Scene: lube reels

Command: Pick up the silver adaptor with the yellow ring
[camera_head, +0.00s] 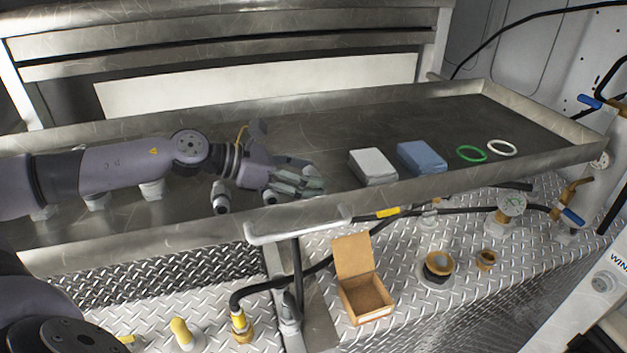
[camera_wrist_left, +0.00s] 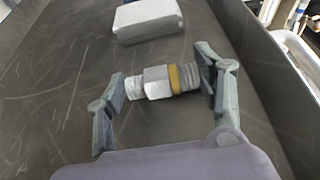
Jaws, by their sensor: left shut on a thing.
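The silver adaptor with the yellow ring (camera_wrist_left: 163,80) lies crosswise between the two fingers of my left gripper (camera_wrist_left: 168,84) in the left wrist view. The fingers are shut on its two ends. In the head view my left gripper (camera_head: 298,180) is low over the metal tray (camera_head: 335,215), near its front edge. The adaptor cannot be made out there; the fingers hide it. My right gripper is not in view.
A white block (camera_head: 373,166) and a blue block (camera_head: 421,157) lie right of the gripper, then a green ring (camera_head: 471,154) and a white ring (camera_head: 502,148). Several grey fittings (camera_head: 221,196) stand under my left arm. An open cardboard box (camera_head: 365,298) sits below the tray.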

